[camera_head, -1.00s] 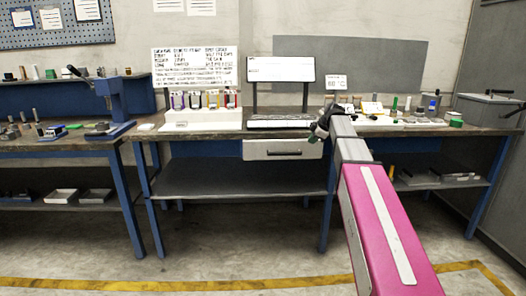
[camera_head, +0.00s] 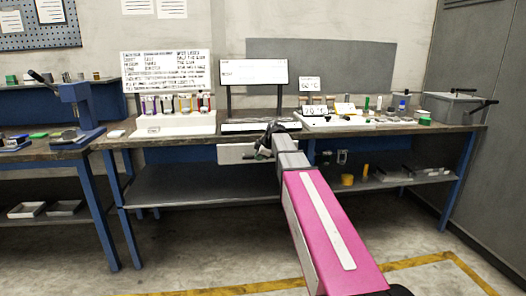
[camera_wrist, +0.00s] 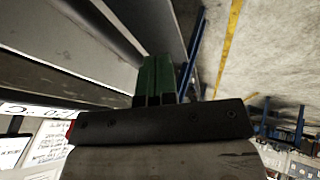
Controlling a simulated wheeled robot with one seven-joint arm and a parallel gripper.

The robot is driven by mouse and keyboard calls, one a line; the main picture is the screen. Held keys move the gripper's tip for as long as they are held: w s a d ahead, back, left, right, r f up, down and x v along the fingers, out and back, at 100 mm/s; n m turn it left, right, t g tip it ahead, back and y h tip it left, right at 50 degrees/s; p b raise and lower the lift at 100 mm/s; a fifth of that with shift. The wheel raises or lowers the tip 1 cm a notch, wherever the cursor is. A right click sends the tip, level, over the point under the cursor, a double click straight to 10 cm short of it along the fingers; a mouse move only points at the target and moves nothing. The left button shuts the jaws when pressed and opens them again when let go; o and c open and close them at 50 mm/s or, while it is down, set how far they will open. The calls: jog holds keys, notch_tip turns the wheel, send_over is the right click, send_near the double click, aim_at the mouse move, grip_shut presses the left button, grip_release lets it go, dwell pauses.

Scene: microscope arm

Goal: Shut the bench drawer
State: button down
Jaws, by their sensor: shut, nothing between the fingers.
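The bench drawer (camera_head: 234,153) has a pale grey front and hangs under the middle bench top, below the screen stand. Its right part and most of its handle are hidden behind my gripper and arm. I cannot tell how far out it stands. My gripper (camera_head: 263,152) is at the right part of the drawer front in the head view; whether it touches is unclear. In the wrist view my gripper's green fingers (camera_wrist: 155,80) are together with nothing between them. A grey panel edge runs close on their left there.
The bench top (camera_head: 215,139) carries a white vial rack (camera_head: 175,122), a screen on a stand (camera_head: 253,73) and a white tray (camera_head: 325,118). A blue microscope-like stand (camera_head: 80,110) is at left. A lower shelf (camera_head: 200,185) runs beneath. The floor in front is clear.

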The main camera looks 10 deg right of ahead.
jog(key=shift+w+f, duration=0.25)
jog(key=shift+w, duration=0.75)
jog(key=shift+w+f, duration=0.2)
jog(key=shift+w, duration=0.8)
jog(key=shift+w, duration=2.65)
jog(key=shift+r, duration=0.1)
